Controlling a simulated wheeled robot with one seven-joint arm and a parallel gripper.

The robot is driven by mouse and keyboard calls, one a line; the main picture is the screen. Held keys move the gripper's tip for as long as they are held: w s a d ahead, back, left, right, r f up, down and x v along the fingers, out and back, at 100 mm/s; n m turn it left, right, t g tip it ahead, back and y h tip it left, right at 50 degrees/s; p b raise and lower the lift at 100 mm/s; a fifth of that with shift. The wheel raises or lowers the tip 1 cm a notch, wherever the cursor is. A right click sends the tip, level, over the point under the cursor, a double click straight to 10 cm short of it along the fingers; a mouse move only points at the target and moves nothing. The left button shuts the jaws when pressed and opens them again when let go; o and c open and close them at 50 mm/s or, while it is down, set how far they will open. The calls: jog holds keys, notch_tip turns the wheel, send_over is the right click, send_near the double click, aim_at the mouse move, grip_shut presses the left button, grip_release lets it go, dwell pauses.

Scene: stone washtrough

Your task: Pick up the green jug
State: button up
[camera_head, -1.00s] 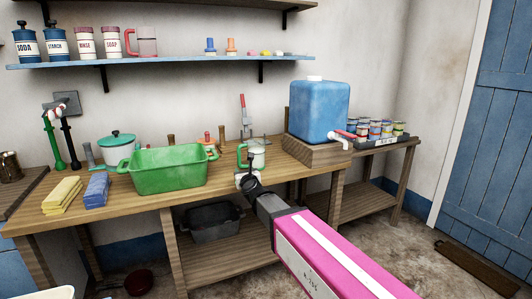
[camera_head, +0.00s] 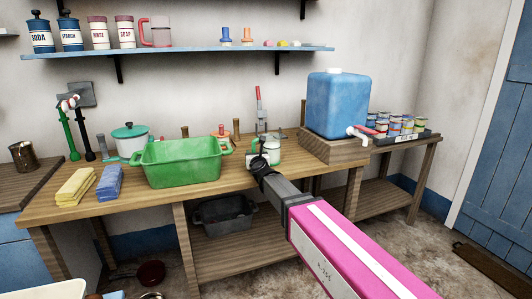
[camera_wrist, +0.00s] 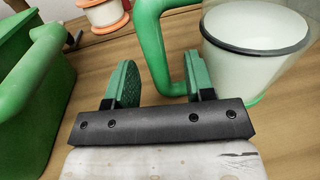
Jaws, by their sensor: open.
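The green jug (camera_head: 274,152) stands upright on the wooden bench, right of the green basin. It has a pale body with a dark band near the top and a green handle. In the wrist view, its body (camera_wrist: 256,30) is at upper right and its handle (camera_wrist: 152,40) hangs at upper middle. My gripper (camera_wrist: 160,78) is open. The lower handle lies between its two green-padded fingers, the left finger clear of it and the right one close to the handle's lower bend. In the head view my gripper (camera_head: 259,160) partly covers the jug's handle side.
The green basin (camera_head: 183,168) is close on the left. A blue tank (camera_head: 338,105) on a wooden block stands right of the jug. A shelf (camera_head: 180,51) hangs above.

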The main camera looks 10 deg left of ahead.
jog(key=x, duration=0.3)
jog(key=shift+w+a+r, duration=0.15)
jog(key=shift+w+a, duration=0.1)
jog(key=shift+w, duration=0.1)
jog(key=shift+c, duration=0.3)
grip_shut()
